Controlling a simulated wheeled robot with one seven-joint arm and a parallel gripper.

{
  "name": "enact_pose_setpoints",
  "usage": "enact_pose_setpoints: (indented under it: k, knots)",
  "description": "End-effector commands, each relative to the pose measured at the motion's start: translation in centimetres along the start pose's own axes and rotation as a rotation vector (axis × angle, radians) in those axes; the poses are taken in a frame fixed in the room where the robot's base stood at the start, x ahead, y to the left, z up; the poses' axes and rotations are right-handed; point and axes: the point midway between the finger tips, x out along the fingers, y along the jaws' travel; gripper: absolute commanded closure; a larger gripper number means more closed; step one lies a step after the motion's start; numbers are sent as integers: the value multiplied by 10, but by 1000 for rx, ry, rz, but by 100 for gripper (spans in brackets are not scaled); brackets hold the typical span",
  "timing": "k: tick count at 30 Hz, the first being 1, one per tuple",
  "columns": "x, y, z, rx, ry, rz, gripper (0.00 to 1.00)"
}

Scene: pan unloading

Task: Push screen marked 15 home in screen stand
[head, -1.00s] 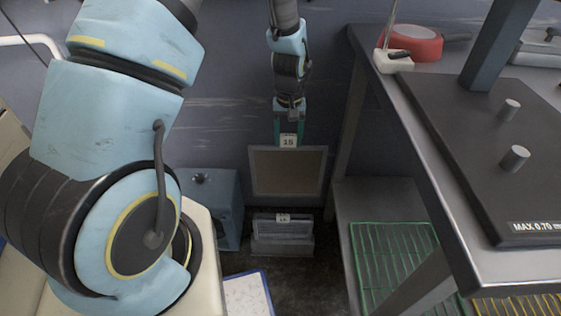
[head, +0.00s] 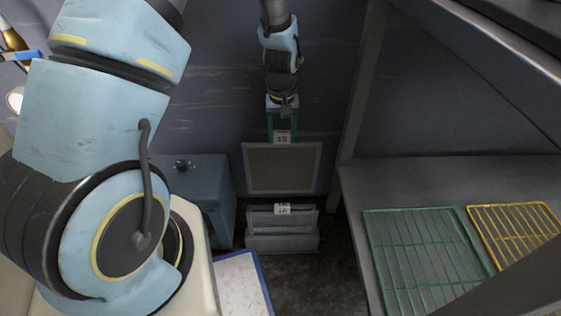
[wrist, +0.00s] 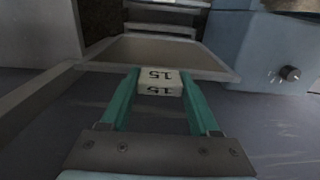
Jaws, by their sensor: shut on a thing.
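The screen marked 15 (head: 283,168) is a grey-framed panel with a brownish mesh face and a white tag reading 15 on its top edge. My gripper (head: 282,137) is shut on that tag, and the screen hangs upright below it. In the wrist view the green fingers of my gripper (wrist: 157,84) close on the tag from both sides, and the screen (wrist: 150,54) extends away from them. The screen stand (head: 282,242) is a grey slotted holder on the floor below the screen. It holds other screens, with white tags (head: 283,209). The screen appears above the stand, apart from it.
A blue-grey box with a knob (head: 196,190) stands left of the stand. To the right, a metal shelf (head: 350,195) carries a green wire rack (head: 425,262) and a yellow wire rack (head: 515,235). A blue-edged white board (head: 240,285) lies at the front.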

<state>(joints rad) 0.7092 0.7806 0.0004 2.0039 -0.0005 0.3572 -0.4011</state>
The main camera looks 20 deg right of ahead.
Motion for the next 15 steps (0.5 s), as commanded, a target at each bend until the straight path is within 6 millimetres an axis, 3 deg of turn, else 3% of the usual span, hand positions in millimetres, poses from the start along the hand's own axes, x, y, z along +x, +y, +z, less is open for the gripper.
enact_pose_setpoints:
  k: [1, 6, 15]
  knots:
    - [27, 0, 0, 0, 0, 0, 96]
    - [55, 0, 0, 0, 1, 0, 96]
    - [66, 0, 0, 0, 1, 0, 96]
